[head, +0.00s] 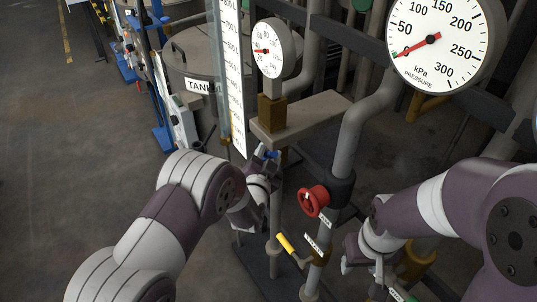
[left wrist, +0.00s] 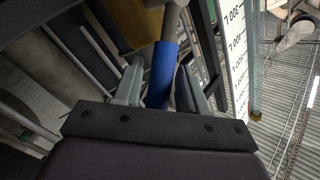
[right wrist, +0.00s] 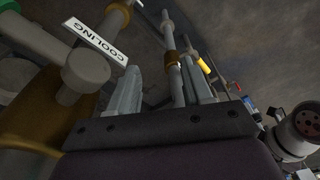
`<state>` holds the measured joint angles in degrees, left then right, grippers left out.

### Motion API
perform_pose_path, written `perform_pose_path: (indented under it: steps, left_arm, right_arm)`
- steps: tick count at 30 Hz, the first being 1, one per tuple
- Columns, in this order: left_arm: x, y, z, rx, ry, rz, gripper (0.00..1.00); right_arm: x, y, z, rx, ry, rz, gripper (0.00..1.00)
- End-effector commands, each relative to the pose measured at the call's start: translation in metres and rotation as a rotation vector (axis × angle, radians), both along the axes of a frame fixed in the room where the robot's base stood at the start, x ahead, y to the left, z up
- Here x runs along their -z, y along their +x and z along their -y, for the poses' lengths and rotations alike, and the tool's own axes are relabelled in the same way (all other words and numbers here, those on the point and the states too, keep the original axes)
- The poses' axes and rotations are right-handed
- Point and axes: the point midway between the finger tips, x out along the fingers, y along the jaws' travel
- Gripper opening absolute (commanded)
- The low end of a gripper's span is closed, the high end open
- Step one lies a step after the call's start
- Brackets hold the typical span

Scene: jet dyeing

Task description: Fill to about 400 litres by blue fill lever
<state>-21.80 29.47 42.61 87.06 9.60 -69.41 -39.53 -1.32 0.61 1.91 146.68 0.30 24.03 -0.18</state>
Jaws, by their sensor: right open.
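The blue fill lever (head: 271,155) is just beyond my left gripper (head: 262,165). In the left wrist view, the blue handle (left wrist: 162,72) stands between the two fingers of my left gripper (left wrist: 160,85). I cannot tell whether the fingers press on it. The white litre scale with its sight tube (head: 232,75) stands upright beside the tank (head: 190,60); lower litre marks show on the scale in the left wrist view (left wrist: 236,45). I cannot make out a liquid level. My right gripper (right wrist: 160,85) is open and empty, low at the right in the head view (head: 365,262).
A red knob (head: 314,200) and a yellow lever (head: 286,243) sit on pipes between my arms. A pressure dial (head: 440,42) and a smaller dial (head: 270,50) have low needles. A COOLING label (right wrist: 95,40) is near my right gripper. Floor at left is clear.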

Motion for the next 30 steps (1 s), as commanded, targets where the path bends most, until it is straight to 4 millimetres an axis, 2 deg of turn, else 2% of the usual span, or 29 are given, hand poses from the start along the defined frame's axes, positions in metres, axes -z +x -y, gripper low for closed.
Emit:
perform_pose_path:
  steps: [1,3,17,30]
  left_arm:
    - [0.000,0.000,0.000,0.000,0.000,0.000,0.24]
    - [0.000,0.000,0.000,0.000,0.000,0.000,0.01]
    - [-0.008,0.004,-0.004,-0.001,-0.045,-0.066,0.00]
    - [-0.023,0.025,-0.018,-0.002,-0.236,-0.353,0.00]
  right_arm:
    - [0.000,0.000,0.000,0.000,0.000,0.000,0.50]
    - [0.000,0.000,0.000,0.000,0.000,0.000,0.50]
    - [-0.009,0.000,0.000,0.000,0.000,0.000,0.50]
    - [-0.032,0.000,0.000,0.000,0.000,0.000,0.50]
